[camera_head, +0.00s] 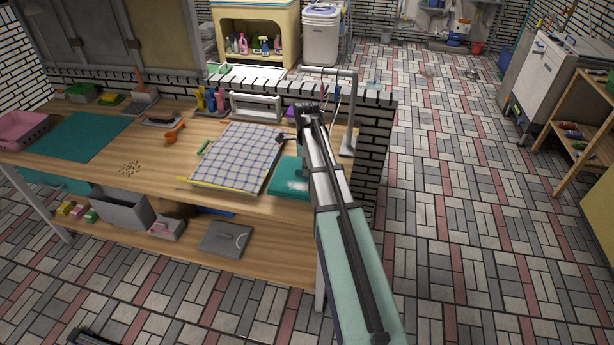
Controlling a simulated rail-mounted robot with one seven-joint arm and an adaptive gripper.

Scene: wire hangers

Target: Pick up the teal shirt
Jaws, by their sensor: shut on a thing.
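The teal shirt (284,187) is a folded teal cloth with a pale patch, at the front right end of the wooden workbench. My arm runs up past its right side and hides part of it. A small dark end (283,138) left of my arm, above the shirt in the picture, looks like my gripper. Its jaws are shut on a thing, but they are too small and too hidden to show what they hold. I cannot tell whether they touch the shirt.
A checkered cloth (236,158) lies left of the shirt. A grey rack (351,112) with hangers stands behind my arm at the bench's right end. A grey-white object (256,107) stands at the back. A teal mat (80,138) lies far left.

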